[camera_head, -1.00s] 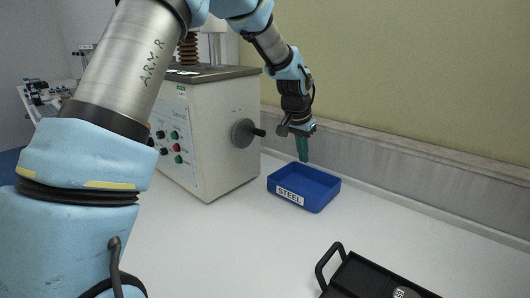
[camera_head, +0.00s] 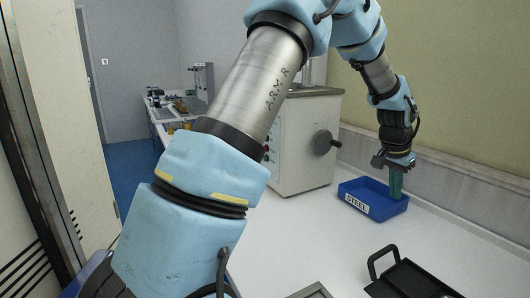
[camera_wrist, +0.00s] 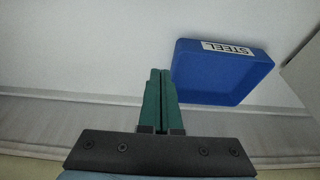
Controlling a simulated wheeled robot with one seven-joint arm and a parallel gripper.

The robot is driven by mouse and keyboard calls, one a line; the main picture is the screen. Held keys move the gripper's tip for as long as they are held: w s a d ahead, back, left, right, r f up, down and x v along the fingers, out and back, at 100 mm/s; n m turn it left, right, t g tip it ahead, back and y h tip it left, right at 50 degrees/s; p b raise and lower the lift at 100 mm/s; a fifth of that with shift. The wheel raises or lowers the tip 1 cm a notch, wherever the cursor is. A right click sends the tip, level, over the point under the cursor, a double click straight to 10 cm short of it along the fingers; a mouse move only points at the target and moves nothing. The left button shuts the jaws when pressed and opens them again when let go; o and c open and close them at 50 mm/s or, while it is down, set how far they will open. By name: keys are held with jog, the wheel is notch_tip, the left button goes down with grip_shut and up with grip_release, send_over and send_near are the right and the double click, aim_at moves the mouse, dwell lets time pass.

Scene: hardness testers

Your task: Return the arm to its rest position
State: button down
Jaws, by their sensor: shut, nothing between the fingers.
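My gripper (camera_head: 396,184) hangs from my blue arm with its green fingers pointing down, in front of the back right part of the blue STEEL bin in the head view. In the wrist view my gripper (camera_wrist: 160,88) has its two green fingers together with nothing between them. The blue bin labelled STEEL (camera_head: 372,206) stands on the white bench near the wall. In the wrist view the bin (camera_wrist: 215,78) lies to the right of the fingers. My upper arm crosses the middle of the head view and hides part of the bench.
A hardness tester (camera_head: 305,140) with a side handwheel stands left of the bin. A black tray with a handle (camera_head: 415,280) lies at the front right. The white bench (camera_head: 300,240) is clear between them. A second bench with equipment (camera_head: 180,105) stands far left.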

jog(key=s+a+r+n+y+p, duration=0.15)
jog(key=a+n, duration=0.45)
jog(key=a, duration=2)
jog(key=s+a+n, duration=0.2)
jog(key=s+a, duration=0.3)
jog(key=a, duration=0.3)
jog(key=s+a+n+y+p, duration=0.1)
jog(key=s+a+n, duration=0.2)
jog(key=s+a, duration=0.2)
jog(key=a, duration=0.2)
jog(key=shift+a+r, duration=0.2)
jog(key=shift+a, duration=0.2)
